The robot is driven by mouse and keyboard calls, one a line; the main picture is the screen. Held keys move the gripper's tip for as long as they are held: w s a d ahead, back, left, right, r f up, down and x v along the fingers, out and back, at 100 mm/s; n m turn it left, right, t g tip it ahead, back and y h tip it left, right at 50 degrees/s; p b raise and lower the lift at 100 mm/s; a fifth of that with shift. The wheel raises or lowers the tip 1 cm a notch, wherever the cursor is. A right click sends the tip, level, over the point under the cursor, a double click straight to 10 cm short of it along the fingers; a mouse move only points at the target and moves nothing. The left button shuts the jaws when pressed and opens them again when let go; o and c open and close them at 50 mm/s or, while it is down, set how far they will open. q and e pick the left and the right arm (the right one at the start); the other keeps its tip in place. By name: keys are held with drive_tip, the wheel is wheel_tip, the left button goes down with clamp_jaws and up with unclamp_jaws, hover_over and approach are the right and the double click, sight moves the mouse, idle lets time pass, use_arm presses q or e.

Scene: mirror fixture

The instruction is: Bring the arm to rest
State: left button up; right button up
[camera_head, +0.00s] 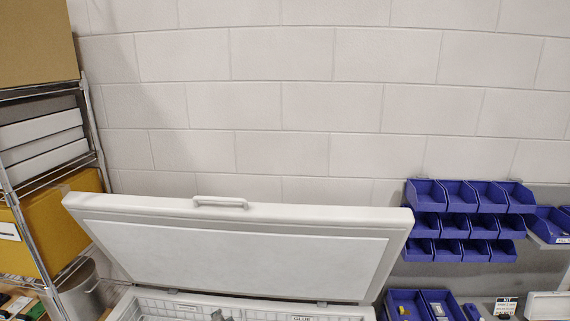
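Neither of my grippers can be made out in the head view, and no arm is clearly visible. A white chest (255,300) stands at the bottom middle with its lid (240,250) raised and leaning back toward the wall. The lid has a white handle (220,202) on its top edge. A small grey part (218,315) shows at the bottom edge in front of the chest's inside; it is cut off and I cannot tell what it is.
A metal shelf rack (92,130) with boxes stands at the left, with a grey bin (82,292) beside it. Blue bins (455,225) hang in rows at the right, with more blue bins (408,304) below. A white block wall (330,100) closes the back.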

use_arm(q)
drive_tip(key=s+a+f+n+g+h, duration=0.15)
drive_tip(key=s+f+n+g, duration=0.25)
drive_tip(key=s+f, duration=1.45)
drive_tip(key=s+f+n+g+h, duration=0.1)
drive_tip(key=s+n+g, duration=0.1)
drive_tip(key=s, duration=0.9)
drive_tip(key=s+f+n+g, duration=0.1)
drive_tip(key=s+f+n, duration=0.1)
drive_tip(key=s, duration=1)
wheel_tip(320, 180, down, 29)
drive_tip(key=g+b, duration=0.1)
drive_tip(key=b, duration=0.4)
drive_tip(key=s+a+f+g+b, duration=0.1)
drive_tip(key=s+a+f+b, duration=0.2)
drive_tip(key=s+f, duration=1.6)
wheel_tip(320, 180, down, 4)
drive_tip(key=shift+r+g+b, duration=0.2)
drive_tip(key=shift+g+b, duration=0.1)
drive_tip(key=shift+b, duration=0.45)
